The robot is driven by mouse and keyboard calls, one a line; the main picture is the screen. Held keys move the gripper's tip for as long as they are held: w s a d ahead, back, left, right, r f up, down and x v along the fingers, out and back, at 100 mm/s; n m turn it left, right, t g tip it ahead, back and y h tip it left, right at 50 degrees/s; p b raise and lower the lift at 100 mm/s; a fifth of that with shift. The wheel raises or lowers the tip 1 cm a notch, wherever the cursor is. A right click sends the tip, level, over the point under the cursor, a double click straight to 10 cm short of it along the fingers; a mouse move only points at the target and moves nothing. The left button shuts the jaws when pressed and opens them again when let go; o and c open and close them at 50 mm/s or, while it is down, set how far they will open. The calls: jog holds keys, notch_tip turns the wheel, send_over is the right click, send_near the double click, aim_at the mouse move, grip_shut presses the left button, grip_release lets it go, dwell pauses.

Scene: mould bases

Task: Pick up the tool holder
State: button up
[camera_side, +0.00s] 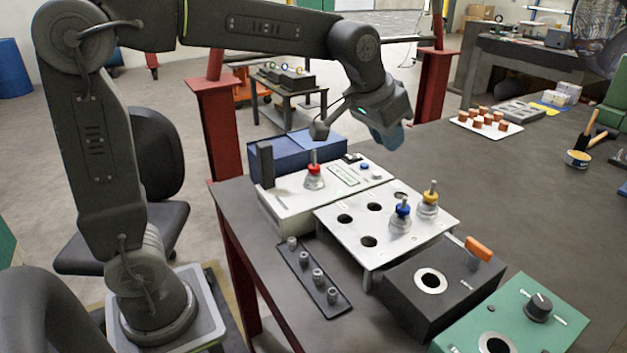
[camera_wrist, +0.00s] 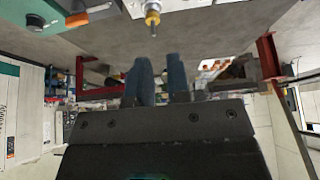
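Three tool holders show in the side view. One with a red collar (camera_side: 314,170) stands on the white-topped box at the back left. One with a blue collar (camera_side: 401,217) and one with a yellow collar (camera_side: 428,202) stand in the white plate with round holes (camera_side: 365,258). My gripper (camera_side: 393,142) is up in the air behind the plate, clear of all three. In the wrist view my gripper (camera_wrist: 161,62) has two blue fingers with a gap between them and nothing held. The yellow-collared holder (camera_wrist: 152,14) shows beyond the fingertips at the top of that view.
A black box (camera_side: 437,290) with an orange lever and a green box (camera_side: 525,318) with a dark knob stand at the front right. A dark rack with several small posts (camera_side: 312,283) lies left of the plate. The table's right side is mostly clear.

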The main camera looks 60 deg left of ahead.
jog(key=o, duration=0.7)
jog(key=m+g+y, duration=0.4)
jog(key=m, duration=1.7)
send_near(315, 156)
jog(key=x, duration=1.1)
jog(key=shift+f, duration=0.1)
